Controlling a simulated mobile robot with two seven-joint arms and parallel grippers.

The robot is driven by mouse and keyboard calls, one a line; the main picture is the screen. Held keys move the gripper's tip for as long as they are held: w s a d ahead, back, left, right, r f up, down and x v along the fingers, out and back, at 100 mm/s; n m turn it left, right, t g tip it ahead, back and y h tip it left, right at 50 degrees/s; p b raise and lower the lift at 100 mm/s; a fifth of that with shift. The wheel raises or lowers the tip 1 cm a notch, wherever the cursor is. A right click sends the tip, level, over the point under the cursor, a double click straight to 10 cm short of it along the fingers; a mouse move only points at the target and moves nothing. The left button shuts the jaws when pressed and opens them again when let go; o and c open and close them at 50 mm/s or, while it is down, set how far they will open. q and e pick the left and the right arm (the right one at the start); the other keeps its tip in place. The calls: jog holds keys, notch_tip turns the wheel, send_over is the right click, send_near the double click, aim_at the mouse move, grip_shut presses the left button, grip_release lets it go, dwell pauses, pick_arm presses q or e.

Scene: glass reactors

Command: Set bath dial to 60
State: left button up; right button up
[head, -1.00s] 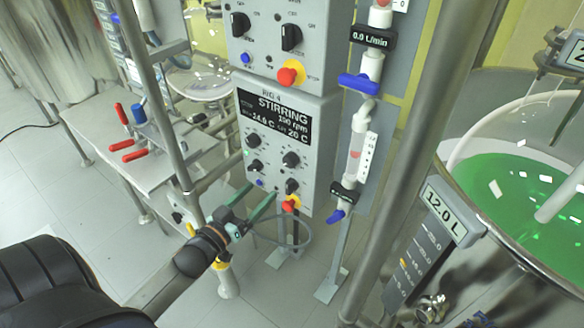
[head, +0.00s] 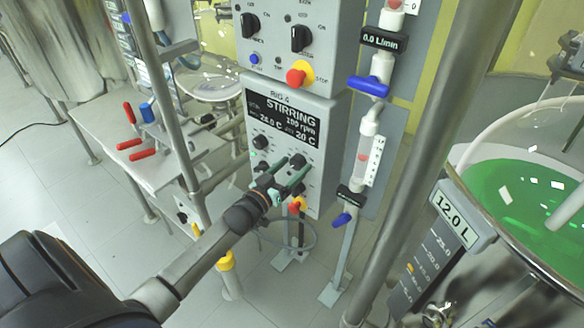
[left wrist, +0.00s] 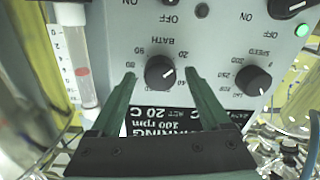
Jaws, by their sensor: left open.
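The bath dial (left wrist: 160,72) is a black round knob under the word BATH on a grey control panel, seen upside down in the left wrist view. Numbers ring it; I cannot surely read its pointer setting. In the head view the bath dial (head: 297,160) is at the right of the upper knob row. My left gripper (head: 296,167) is open in front of it. In the left wrist view its green fingers (left wrist: 160,77) stand on either side of the dial, with gaps between. My right gripper is not in view.
A speed knob (left wrist: 253,80) sits beside the bath dial. A flow tube (head: 366,152) with blue valves stands to the right. A steel post (head: 405,170) and a vessel of green liquid (head: 510,200) are further right.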

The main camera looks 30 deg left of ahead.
pick_arm(q)
grip_shut()
dwell(0.8)
